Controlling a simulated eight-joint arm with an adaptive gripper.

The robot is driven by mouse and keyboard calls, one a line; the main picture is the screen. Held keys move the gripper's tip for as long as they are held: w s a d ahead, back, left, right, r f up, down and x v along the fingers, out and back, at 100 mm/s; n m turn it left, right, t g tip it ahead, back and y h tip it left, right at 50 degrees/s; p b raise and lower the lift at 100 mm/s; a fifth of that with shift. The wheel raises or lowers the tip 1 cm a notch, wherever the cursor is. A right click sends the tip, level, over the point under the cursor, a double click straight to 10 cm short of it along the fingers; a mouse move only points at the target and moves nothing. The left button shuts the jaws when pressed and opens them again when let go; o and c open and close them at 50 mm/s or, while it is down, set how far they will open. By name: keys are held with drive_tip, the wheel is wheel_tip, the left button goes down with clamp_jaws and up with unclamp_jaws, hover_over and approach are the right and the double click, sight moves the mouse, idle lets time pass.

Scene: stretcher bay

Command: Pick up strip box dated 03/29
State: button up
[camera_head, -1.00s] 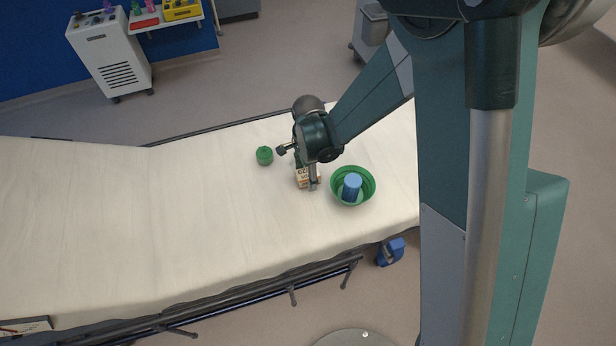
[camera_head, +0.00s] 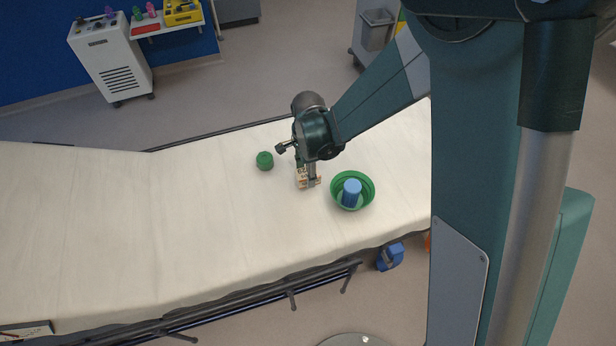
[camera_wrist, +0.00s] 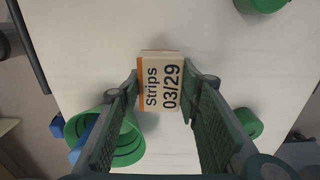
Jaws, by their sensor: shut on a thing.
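The strip box (camera_wrist: 162,82) is pale with an orange edge and reads "Strips 03/29" in the wrist view. My gripper (camera_wrist: 163,88) is shut on it, with one finger against each side. In the head view the box (camera_head: 303,180) shows low under my gripper (camera_head: 308,178), partly covered by a finger. It is over the white stretcher sheet, between a green lidded jar and a green bowl. I cannot tell whether it touches the sheet.
A green bowl (camera_head: 367,199) holding a blue cylinder (camera_head: 351,192) stands close to the right of the box. A small green jar (camera_head: 264,160) stands to the left. The stretcher (camera_head: 150,215) is clear further left. A blue object (camera_head: 390,257) is below the near edge.

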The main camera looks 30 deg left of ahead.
wheel_tip(320, 180, up, 6)
drive_tip(key=shift+r+p, duration=0.25)
drive_tip(key=shift+p, duration=0.45)
